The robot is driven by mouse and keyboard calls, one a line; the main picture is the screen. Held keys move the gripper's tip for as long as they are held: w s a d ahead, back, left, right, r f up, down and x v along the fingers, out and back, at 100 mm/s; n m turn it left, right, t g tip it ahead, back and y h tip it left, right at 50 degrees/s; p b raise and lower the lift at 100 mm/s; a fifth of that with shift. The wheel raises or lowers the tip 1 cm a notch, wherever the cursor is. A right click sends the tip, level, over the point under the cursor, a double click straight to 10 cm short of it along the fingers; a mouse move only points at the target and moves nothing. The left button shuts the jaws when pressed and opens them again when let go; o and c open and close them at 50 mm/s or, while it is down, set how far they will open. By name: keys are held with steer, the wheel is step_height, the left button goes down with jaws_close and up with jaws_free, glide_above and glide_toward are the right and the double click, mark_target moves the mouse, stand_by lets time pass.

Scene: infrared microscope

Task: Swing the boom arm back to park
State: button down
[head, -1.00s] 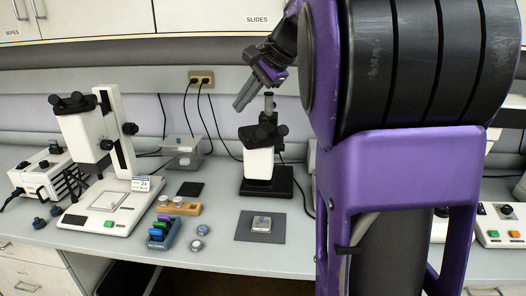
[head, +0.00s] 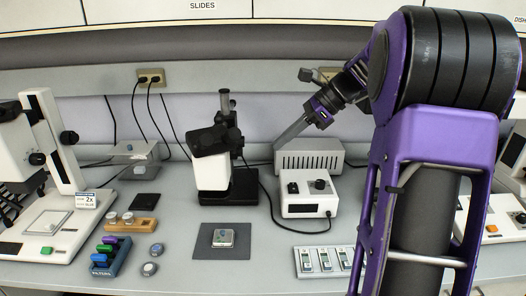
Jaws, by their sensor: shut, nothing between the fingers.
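A boom-stand microscope stands at the middle of the bench in the head view. It has a black base (head: 242,189), an upright post (head: 225,102) and a white head (head: 212,172) with a black top, hanging in front of the post. The boom arm itself is mostly hidden behind the head, which seems to point toward me. My gripper (head: 277,146) is shut and empty. Its long grey fingers slant down and left, to the right of the post, with a gap to the microscope in the picture. Their tips appear in front of the wall, near a grey vented box.
The grey vented box (head: 309,156) and a white control box (head: 308,196) stand right of the microscope. A dark mat (head: 205,250) with a small specimen lies in front. A larger microscope (head: 42,235) stands at left. A slide tray (head: 321,262) lies front right.

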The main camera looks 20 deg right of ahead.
steer(key=x, duration=0.3)
steer(key=a+r+b+x, duration=0.1)
steer(key=x, duration=0.3)
steer(key=b+x, duration=0.1)
steer(key=x, duration=0.3)
steer(key=shift+w+a, duration=0.2)
steer(key=shift+a, duration=0.2)
steer(key=shift+w+a+r, duration=0.1)
steer(key=shift+w+a, duration=0.1)
steer(key=shift+a, duration=0.3)
